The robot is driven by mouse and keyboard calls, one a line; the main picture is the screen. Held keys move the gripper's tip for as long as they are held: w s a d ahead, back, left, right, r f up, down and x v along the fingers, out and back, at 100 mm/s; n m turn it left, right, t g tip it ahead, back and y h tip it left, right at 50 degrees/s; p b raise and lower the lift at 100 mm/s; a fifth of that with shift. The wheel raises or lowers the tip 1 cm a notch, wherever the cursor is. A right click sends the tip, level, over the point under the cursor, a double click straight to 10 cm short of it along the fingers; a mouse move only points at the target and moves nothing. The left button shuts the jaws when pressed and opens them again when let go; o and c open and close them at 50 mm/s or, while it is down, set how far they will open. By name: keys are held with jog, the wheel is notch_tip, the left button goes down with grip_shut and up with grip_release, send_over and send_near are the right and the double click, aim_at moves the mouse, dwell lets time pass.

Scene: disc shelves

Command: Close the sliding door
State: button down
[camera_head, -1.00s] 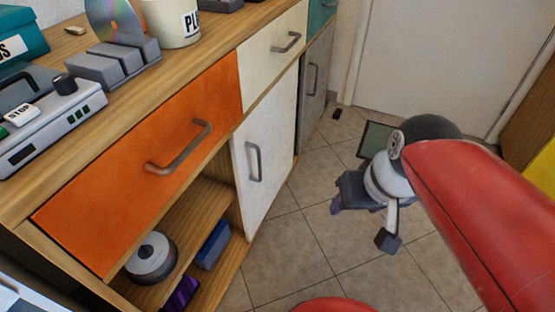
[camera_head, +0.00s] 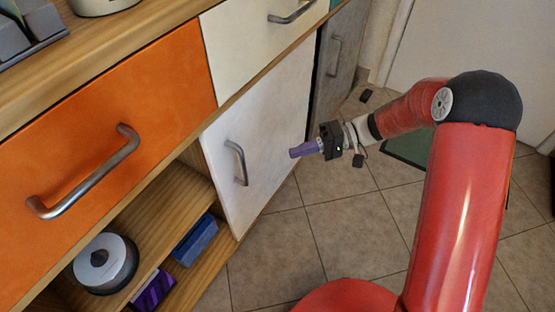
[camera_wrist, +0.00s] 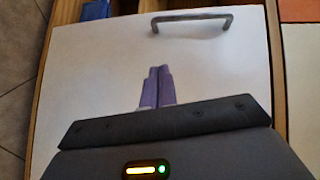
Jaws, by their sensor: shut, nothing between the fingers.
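The white sliding door (camera_head: 268,122) covers the right part of the lower cabinet, and the shelf section to its left is open. Its grey bar handle (camera_head: 238,162) is upright near the door's left edge. My gripper (camera_head: 292,153), with purple fingers, is shut and empty, to the right of the handle and in front of the door. In the wrist view, my fingers (camera_wrist: 159,72) point over the white door panel (camera_wrist: 100,50), and the handle (camera_wrist: 192,18) lies beyond the fingertips, apart from them. Whether the fingertips touch the door I cannot tell.
An orange drawer (camera_head: 105,150) with a protruding handle is above the open shelves. A disc spindle (camera_head: 103,264), a blue box (camera_head: 195,240) and a purple case (camera_head: 154,290) sit on the shelves. Tiled floor (camera_head: 340,235) is clear in front of the door.

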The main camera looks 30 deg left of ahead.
jog(key=shift+y, duration=0.3)
jog(key=x, duration=0.4)
jog(key=f+x, duration=0.1)
jog(key=x, duration=0.7)
jog(key=shift+s+d+f, duration=0.2)
jog(key=shift+s+d, duration=0.05)
jog(key=shift+d, duration=0.2)
jog(key=shift+s+f, duration=0.1)
jog(key=shift+s, duration=0.45)
